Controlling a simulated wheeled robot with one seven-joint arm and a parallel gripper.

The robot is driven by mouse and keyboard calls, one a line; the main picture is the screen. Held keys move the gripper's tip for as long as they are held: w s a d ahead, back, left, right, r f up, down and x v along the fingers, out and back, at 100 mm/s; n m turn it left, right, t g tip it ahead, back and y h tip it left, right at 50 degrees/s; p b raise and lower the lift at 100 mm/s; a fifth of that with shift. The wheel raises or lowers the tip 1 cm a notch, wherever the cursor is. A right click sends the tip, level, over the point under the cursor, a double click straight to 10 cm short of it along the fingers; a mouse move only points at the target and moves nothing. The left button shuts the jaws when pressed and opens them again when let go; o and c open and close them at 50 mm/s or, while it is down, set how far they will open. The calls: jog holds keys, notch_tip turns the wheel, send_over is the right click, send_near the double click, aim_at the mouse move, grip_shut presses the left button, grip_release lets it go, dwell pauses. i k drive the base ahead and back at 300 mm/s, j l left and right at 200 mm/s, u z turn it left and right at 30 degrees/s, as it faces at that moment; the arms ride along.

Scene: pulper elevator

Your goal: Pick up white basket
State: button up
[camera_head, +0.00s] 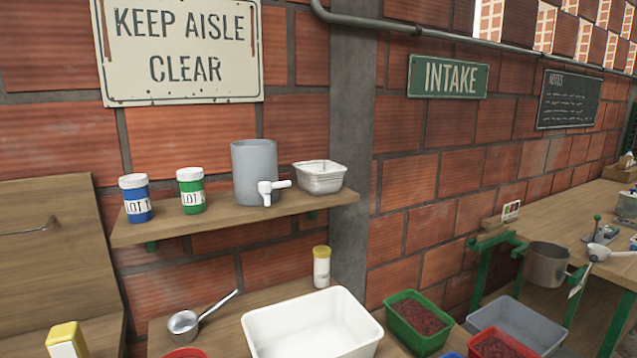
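A small whitish basket-like container (320,179) with sloping sides stands upright at the right end of the wooden wall shelf (228,223). It is just right of a grey cylinder with a white tap (254,170). A larger plain white rectangular tub (312,325) stands open and looks empty on the wooden table below, at the bottom middle. Its lower edge is cut off by the frame. My gripper is not in view, and nothing is seen touching either white container.
A blue jar (136,198) and a green jar (190,190) stand on the shelf's left. A metal ladle (188,323), a yellow-capped bottle (321,266) and a green tub of dark red contents (417,322) surround the white tub. A metal pot (546,264) is at right.

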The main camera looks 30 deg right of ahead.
aim_at(317, 178)
jog(key=i+j+z, duration=0.35)
jog(key=j+z, duration=0.4)
jog(key=i+j+z, duration=0.2)
jog(key=j+z, duration=0.15)
